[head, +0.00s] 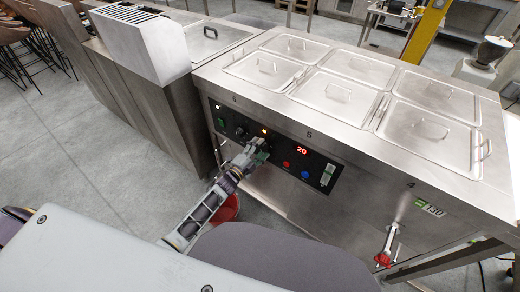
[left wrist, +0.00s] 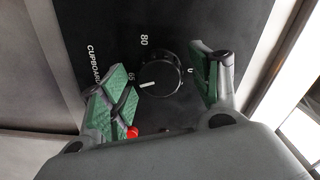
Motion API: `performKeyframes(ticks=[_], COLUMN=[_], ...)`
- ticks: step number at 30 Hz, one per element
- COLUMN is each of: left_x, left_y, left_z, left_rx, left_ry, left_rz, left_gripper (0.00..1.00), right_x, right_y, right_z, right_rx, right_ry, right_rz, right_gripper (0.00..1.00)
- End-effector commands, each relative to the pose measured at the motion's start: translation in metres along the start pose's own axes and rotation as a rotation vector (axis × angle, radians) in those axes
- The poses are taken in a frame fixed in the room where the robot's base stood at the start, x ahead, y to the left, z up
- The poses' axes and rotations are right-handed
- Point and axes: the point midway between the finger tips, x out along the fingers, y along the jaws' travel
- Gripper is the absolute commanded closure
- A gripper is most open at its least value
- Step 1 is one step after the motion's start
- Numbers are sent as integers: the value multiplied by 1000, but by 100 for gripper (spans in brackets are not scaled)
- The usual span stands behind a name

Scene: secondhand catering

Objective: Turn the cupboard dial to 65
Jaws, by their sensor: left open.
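The cupboard dial (left wrist: 162,75) is a round black knob on the black control panel (left wrist: 210,20), with the word CUPBOARD printed beside it in the left wrist view. Its white pointer mark faces left, near a small number that looks like 65; 80 is printed further round. My left gripper (left wrist: 160,62) is open, with one green-padded finger on each side of the dial. Whether the pads touch it I cannot tell. In the head view my left gripper (head: 258,153) is at the panel and hides part of it. My right gripper is not in view.
The panel is on the front of a steel counter (head: 370,175) with several lidded pans. A red display (head: 301,151) reads 20, with red and blue buttons below. A red-handled tap (head: 383,258) sticks out at right. A red bucket (head: 228,209) stands below, behind my arm.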

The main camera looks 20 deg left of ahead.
Motion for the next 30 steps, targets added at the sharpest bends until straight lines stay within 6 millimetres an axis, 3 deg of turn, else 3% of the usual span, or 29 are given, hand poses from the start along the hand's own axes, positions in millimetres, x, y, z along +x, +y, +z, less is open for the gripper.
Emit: performKeyframes(ticks=[30], left_x=[-87], left_y=[1], left_z=[0], left_rx=[0], left_ry=[-1], left_rz=[2], left_gripper=[37], right_x=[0], right_y=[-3], right_z=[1], right_rx=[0], right_ry=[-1], right_rz=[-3], right_gripper=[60])
